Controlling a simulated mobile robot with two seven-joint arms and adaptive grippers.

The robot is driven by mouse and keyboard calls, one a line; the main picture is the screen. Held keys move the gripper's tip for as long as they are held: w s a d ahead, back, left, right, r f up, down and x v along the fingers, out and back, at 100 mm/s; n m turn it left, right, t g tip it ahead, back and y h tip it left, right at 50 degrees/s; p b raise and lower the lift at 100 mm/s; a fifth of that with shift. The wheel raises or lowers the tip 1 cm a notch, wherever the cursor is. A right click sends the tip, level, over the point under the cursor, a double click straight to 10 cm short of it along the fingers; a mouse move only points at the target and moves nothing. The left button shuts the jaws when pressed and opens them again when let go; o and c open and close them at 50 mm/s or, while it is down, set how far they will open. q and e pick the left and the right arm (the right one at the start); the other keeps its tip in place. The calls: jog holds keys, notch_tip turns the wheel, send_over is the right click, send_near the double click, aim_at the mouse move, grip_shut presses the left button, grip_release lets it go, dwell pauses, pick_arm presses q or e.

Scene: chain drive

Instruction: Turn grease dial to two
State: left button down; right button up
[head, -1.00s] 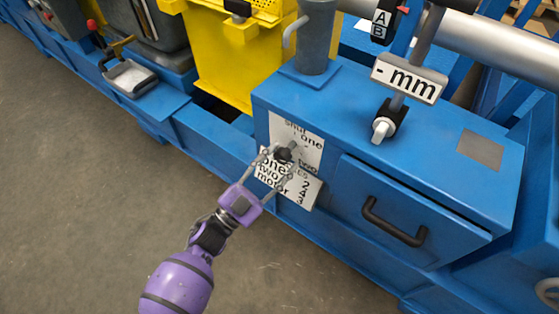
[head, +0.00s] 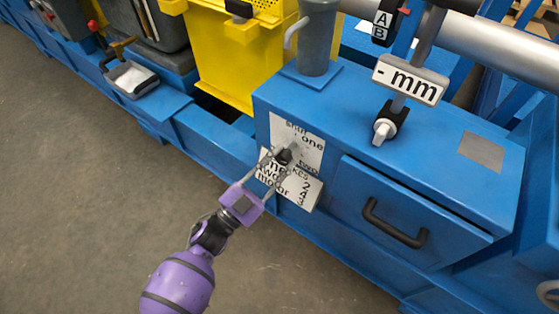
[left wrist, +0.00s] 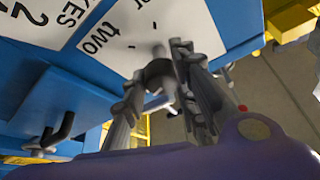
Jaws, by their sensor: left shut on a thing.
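The grease dial is a small dark knob (head: 284,156) on a white plate (head: 312,146) lettered "shut", "one" and "two", on the front of the blue cabinet. My left gripper (head: 281,161), with a purple palm and grey fingers, is shut on the knob. In the left wrist view the knob (left wrist: 158,70) sits between the fingers, in front of the plate (left wrist: 185,22) with "two" showing on it. The fingers partly hide the dial, and I cannot tell which mark it points to. My right gripper is not in view.
A second white plate (head: 304,191) with words and numbers is just below the dial plate. To the right is a drawer with a dark handle (head: 393,224). The floor (head: 80,200) at left is clear.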

pick_arm(q)
jog(key=shift+s+d+f+m+g, duration=0.15)
jog(key=shift+m+g, duration=0.15)
jog(key=shift+m, duration=0.4)
jog(key=m+g+p, duration=0.1)
jog(key=m, duration=0.2)
jog(key=m+g+h, duration=0.1)
jog(key=m, duration=0.2)
jog(key=shift+g+p, duration=0.4)
jog(key=m, duration=0.1)
jog(key=m+g+p, duration=0.1)
jog(key=m, duration=0.1)
jog(key=m+p, duration=0.1)
jog(key=m, duration=0.1)
jog(key=shift+a+g+y, duration=0.3)
jog(key=shift+g, duration=0.1)
jog(key=shift+m+g+y+p, duration=0.3)
jog(key=shift+m+p, duration=0.4)
jog(key=shift+m, duration=0.3)
jog(key=shift+a+f+m+y+p, duration=0.1)
jog(key=shift+m+y+p, duration=0.3)
jog(key=shift+m, duration=0.4)
jog(key=c, duration=1.5)
grip_release()
jog(key=shift+w+r, duration=0.2)
